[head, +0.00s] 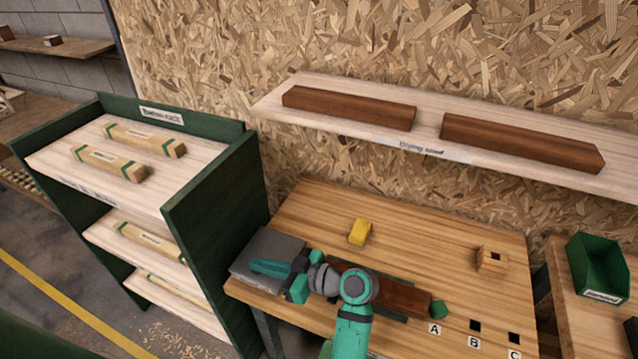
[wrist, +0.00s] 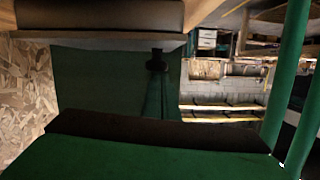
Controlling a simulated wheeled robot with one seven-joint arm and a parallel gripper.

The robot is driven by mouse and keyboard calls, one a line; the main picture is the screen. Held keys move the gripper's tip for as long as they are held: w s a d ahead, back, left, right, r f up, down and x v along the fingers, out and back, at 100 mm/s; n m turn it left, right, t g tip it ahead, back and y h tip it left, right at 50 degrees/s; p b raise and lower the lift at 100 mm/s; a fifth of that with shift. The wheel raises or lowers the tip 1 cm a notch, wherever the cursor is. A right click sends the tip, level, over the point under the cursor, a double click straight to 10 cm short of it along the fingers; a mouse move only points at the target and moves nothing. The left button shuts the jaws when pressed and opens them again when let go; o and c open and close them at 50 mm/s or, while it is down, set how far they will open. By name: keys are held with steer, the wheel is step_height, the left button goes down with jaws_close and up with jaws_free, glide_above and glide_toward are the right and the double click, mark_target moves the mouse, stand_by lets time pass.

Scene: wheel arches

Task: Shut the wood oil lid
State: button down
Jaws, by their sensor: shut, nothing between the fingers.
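A grey, flat-topped box (head: 268,243) stands at the left end of the wooden workbench, beside the green rack. It may be the wood oil container; I see no readable label on it, and cannot tell whether its lid is fully down. My gripper (head: 256,266) is shut and empty, over the front part of the grey top and hiding some of it. I cannot tell whether it touches the top. In the wrist view, my shut fingers (wrist: 157,62) show as a dark tip before a green panel; no lid can be made out there.
A dark wooden beam (head: 400,293) lies on the bench behind my arm. A yellow block (head: 359,232), a small wooden block (head: 491,260) and a green piece (head: 438,308) are on the bench. The green rack (head: 222,215) rises close at left. A shelf (head: 462,156) hangs above.

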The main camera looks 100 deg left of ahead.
steer(key=shift+f, duration=0.35)
steer(key=shift+r, duration=0.1)
steer(key=r, duration=0.2)
steer(key=w+r, duration=0.1)
steer(key=r, duration=0.1)
steer(key=shift+r, duration=0.25)
steer(key=v, duration=0.9)
steer(key=shift+d, duration=0.25)
